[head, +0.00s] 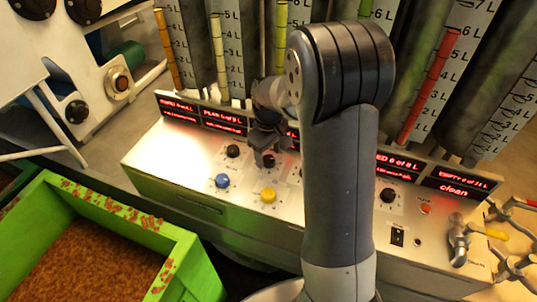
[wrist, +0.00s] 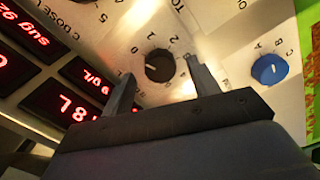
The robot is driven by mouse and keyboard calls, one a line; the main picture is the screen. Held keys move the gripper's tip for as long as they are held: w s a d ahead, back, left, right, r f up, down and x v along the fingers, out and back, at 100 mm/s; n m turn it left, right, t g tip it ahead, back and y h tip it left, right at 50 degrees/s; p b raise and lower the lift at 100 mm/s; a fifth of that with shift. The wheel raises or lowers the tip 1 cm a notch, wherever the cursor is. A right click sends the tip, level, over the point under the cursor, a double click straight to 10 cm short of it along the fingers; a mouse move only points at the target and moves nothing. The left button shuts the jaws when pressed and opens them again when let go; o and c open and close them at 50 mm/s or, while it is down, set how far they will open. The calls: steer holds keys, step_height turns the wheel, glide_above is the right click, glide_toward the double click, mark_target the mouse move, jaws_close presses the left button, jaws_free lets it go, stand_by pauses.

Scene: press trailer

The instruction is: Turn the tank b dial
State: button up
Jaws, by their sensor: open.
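In the wrist view a round black dial (wrist: 159,65) with a pale pointer mark sits on the pale panel, with numbers around it. My gripper (wrist: 158,72) is open, with its two fingers on either side of this dial; contact cannot be told. In the head view my gripper (head: 264,150) is over the panel beside several dials, including a black dial (head: 233,151). I cannot tell which dial carries the tank b name; the lettering there is too small.
A blue dial (wrist: 269,69) marked with letters is right of the black one. A yellow dial (head: 268,195) sits in front on the panel (head: 330,240). Red displays (head: 224,120) and tall gauge tubes stand behind. A green crate (head: 190,250) is at the lower left.

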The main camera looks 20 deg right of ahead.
steer(key=shift+f, duration=0.65)
steer(key=c, duration=1)
steer(key=shift+m, duration=0.4)
steer(key=m, duration=0.3)
steer(key=shift+m, duration=0.3)
steer(key=shift+m+b, duration=0.4)
steer(key=shift+m, duration=1.8)
